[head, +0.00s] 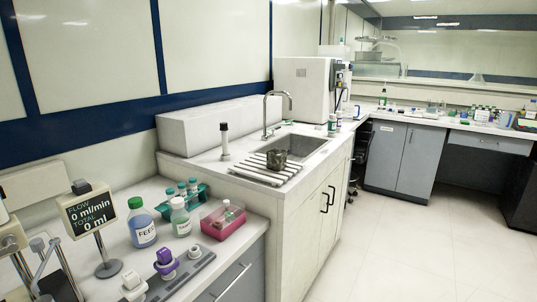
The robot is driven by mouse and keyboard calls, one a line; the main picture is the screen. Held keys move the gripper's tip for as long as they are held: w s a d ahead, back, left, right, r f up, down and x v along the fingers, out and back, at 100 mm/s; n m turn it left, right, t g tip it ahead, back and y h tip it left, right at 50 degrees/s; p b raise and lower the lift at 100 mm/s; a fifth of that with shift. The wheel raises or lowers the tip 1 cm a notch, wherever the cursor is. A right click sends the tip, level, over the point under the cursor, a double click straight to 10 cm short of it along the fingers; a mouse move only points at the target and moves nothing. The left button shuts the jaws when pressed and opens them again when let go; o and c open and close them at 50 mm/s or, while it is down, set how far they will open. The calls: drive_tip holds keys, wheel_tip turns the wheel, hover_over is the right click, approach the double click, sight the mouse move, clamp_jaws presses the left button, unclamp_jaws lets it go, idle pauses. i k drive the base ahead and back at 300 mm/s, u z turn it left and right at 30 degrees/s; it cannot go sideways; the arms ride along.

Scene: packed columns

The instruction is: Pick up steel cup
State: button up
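A small dark metallic cup (276,159), which looks like the steel cup, stands on the white slatted drain rack (258,173) at the near edge of the sink. It appears upright, and its finer detail is too small to tell. My gripper does not show in the head view.
The sink (303,147) has a tall curved faucet (270,115) behind it. A dark-capped tube (224,140) stands left of the rack. The floor (400,235) at right is clear.

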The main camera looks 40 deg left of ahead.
sight(276, 158)
drive_tip(key=u, duration=0.65)
drive_tip(key=i, duration=1.8)
drive_tip(key=u, duration=0.75)
drive_tip(key=i, duration=0.7)
